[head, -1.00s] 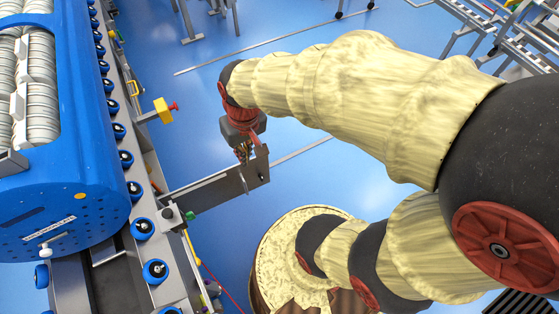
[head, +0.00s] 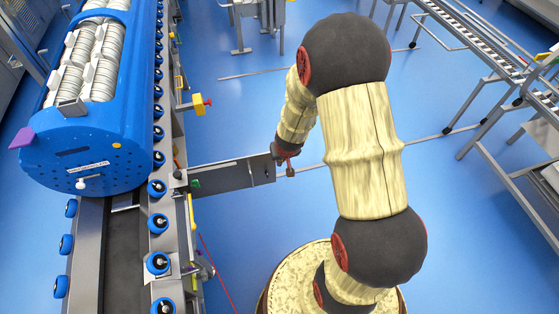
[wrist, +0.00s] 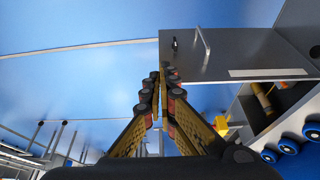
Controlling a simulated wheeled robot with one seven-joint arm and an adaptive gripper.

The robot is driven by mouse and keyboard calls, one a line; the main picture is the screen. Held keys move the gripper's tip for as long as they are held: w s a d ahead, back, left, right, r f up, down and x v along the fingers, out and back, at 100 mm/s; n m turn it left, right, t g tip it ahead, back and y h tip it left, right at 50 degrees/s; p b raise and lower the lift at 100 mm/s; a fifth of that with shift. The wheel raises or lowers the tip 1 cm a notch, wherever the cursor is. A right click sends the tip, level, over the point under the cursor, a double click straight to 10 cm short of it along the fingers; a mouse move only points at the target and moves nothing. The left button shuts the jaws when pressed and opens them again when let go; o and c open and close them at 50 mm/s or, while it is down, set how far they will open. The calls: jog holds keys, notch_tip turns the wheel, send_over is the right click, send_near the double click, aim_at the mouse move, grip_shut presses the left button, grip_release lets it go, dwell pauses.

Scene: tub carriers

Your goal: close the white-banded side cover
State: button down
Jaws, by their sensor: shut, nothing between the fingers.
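The side cover (head: 235,176) is a flat grey panel standing out to the right from the side of the conveyor, so it is open. In the wrist view the cover (wrist: 225,65) shows its white band (wrist: 268,72) and a bar handle (wrist: 202,42). My gripper (head: 288,170) is beside the cover's free right end. In the wrist view my gripper (wrist: 163,72) has its fingers together and empty, at the cover's left edge. I cannot tell whether they touch it.
A blue tub carrier (head: 110,130) with white discs sits on the roller conveyor (head: 158,222). A yellow box with a red button (head: 199,104) sticks out behind the cover. An open compartment (wrist: 262,108) shows beside the cover.

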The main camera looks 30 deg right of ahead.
jog(key=w+d+f+b, duration=0.2)
jog(key=w+f+b, duration=0.2)
jog(key=w+f, duration=0.3)
jog(key=shift+f, duration=1)
jog(key=shift+w+d, duration=0.1)
